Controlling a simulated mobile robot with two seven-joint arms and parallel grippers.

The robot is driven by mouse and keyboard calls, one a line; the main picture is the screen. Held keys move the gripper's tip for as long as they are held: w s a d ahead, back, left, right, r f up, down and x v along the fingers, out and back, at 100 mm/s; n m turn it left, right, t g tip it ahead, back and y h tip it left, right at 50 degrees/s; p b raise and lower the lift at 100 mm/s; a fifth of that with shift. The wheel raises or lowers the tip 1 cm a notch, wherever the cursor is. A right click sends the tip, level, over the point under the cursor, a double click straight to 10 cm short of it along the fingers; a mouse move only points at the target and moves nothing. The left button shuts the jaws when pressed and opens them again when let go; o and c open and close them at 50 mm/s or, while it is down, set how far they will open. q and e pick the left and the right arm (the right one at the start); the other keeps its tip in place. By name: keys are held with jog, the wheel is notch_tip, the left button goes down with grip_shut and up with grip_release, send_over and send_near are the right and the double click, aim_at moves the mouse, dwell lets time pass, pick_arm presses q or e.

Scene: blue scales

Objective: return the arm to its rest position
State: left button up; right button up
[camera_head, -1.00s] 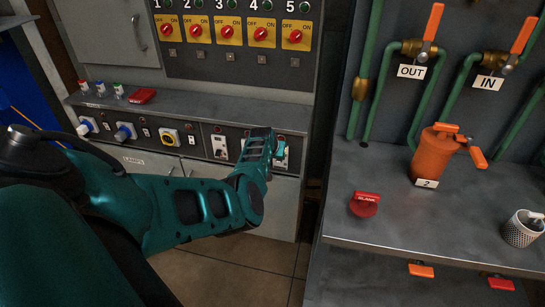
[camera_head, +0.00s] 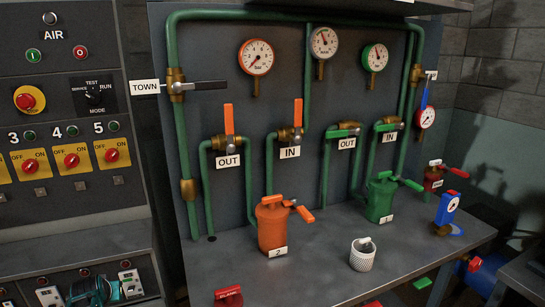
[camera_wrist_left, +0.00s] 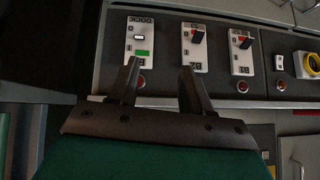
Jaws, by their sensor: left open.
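My left arm shows only as a teal piece with the gripper end (camera_head: 112,292) at the bottom left of the head view, in front of the low switch panel (camera_head: 75,278). In the left wrist view the left gripper (camera_wrist_left: 158,78) is open, with two dark fingers apart and nothing between them. Its fingers point at the panel, close below a breaker with a green mark (camera_wrist_left: 140,40). Two breakers with dark levers and red marks, the middle one (camera_wrist_left: 194,45) and the right one (camera_wrist_left: 241,50), are beside it. Contact with the panel cannot be told. My right gripper is not in view.
Green pipes with valves and gauges cover the board behind. A control cabinet (camera_head: 70,110) stands at the left.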

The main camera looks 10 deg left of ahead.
pick_arm(q)
jog(key=s+f+m+y, duration=0.1)
jog(key=s+m, duration=0.1)
jog(key=s, duration=0.3)
jog(key=s+d+m+t+h, duration=0.1)
jog(key=s+d+m+h, duration=0.1)
jog(key=s+d, duration=0.4)
jog(key=s+d+m+t+h, duration=0.1)
jog(key=s+d+h, duration=0.2)
jog(key=s+d, duration=0.4)
jog(key=s+d+r+m+t+h, duration=0.1)
jog(key=s+d, duration=0.6)
jog(key=d, duration=1.3)
jog(key=shift+s+m+t+h, duration=0.25)
jog(key=shift+m+t+h, duration=0.15)
jog(key=shift+m+h, duration=0.45)
jog(key=shift+c, duration=0.5)
